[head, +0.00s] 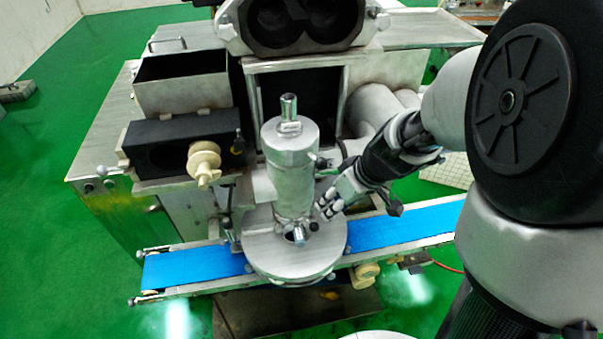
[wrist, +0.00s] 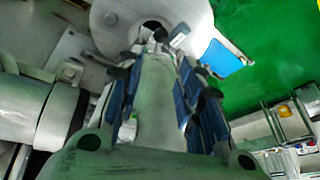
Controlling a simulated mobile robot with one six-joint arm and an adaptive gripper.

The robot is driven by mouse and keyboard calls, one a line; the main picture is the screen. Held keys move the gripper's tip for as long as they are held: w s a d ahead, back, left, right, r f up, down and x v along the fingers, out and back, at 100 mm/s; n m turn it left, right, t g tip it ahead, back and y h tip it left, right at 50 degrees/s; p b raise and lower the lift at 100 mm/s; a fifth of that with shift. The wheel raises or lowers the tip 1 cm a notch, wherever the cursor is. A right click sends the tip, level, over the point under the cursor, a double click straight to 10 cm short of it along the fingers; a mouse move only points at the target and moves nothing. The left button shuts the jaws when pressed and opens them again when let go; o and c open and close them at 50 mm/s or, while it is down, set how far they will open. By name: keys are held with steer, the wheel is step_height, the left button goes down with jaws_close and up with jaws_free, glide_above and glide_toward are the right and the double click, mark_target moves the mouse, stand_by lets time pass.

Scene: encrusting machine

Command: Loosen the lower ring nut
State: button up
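A metal cylinder (head: 292,165) stands upright on the front of the machine, above a broad round metal disc (head: 270,255). The disc also shows at the top of the wrist view (wrist: 195,18). I cannot clearly pick out the lower ring nut from the parts around the cylinder's foot. A short metal stub (head: 299,236) and a dark knob (head: 314,226) show there. My gripper (head: 328,208) is just right of the cylinder's lower part, over the disc's right side. In the wrist view its fingers (wrist: 158,50) are spread apart, with nothing seen held. Contact with the machine cannot be told.
A blue conveyor belt (head: 395,228) runs beneath the disc to both sides. A dark box with a cream knob (head: 203,160) stands left, below an open metal hopper (head: 183,85). Large metal cylinders (head: 378,108) lie behind my gripper. Green floor is open at the front left.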

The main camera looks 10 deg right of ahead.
mark_target(314, 223)
steer(key=b+x, duration=0.3)
steer(key=x, duration=1)
steer(key=shift+w+a+f, duration=0.1)
steer(key=shift+w+f, duration=0.1)
steer(key=shift+f, duration=0.15)
jaws_close()
